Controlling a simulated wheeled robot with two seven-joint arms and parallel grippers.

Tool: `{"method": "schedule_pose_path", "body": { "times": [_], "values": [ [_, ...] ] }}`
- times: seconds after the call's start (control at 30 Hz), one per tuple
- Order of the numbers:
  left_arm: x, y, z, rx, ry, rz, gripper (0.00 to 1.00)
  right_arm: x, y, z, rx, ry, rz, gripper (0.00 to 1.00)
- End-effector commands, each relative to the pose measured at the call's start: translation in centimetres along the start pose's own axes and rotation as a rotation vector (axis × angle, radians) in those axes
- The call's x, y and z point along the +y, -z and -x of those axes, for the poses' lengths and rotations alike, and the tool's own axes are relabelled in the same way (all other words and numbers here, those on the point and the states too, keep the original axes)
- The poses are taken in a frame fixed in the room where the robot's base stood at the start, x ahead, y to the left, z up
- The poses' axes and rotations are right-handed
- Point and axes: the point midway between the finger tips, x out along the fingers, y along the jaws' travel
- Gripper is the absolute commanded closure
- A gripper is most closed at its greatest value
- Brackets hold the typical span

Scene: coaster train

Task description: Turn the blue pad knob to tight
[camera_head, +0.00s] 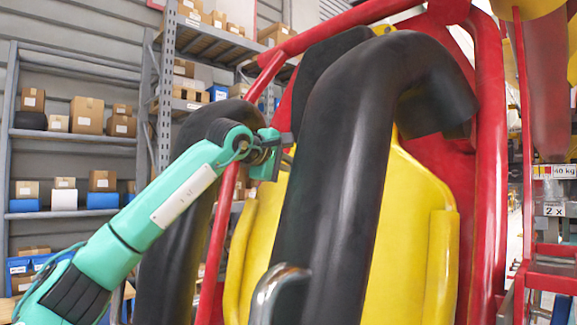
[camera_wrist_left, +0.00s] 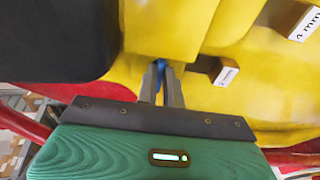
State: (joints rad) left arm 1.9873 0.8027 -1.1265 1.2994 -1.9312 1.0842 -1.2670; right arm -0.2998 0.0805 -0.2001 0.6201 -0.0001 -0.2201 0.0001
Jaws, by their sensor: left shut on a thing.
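The blue pad knob (camera_wrist_left: 163,66) shows as a small blue piece between my left fingertips in the left wrist view, against the yellow seat (camera_wrist_left: 160,28). My left gripper (camera_wrist_left: 161,82) is shut on it, and the fingers hide most of the knob. Which way the knob is turned cannot be seen. In the head view my left arm reaches in from the left, and its fingertips are hidden behind the black padded restraint (camera_head: 345,165). The knob is hidden there too. My right gripper is in neither view.
A red tube frame (camera_head: 490,150) surrounds the yellow seat. A "4 mm" label (camera_wrist_left: 306,24) and a smaller label (camera_wrist_left: 226,76) sit near the knob. A black pad (camera_wrist_left: 55,35) is close at upper left in the wrist view. Shelves with boxes (camera_head: 88,115) stand behind.

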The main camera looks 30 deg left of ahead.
Motion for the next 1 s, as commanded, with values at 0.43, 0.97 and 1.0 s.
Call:
{"method": "schedule_pose_path", "body": {
  "times": [0.43,0.97,1.0],
  "values": [
    [-0.1,-0.1,-0.1,0.0,0.002,-0.005,0.76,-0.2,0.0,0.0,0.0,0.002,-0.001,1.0],
    [-0.4,0.0,2.1,0.001,-0.002,-0.003,0.7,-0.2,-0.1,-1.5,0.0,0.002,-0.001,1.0],
    [-0.5,0.0,3.0,0.001,-0.004,-0.003,0.7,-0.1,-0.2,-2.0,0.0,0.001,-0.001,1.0]
  ]
}}
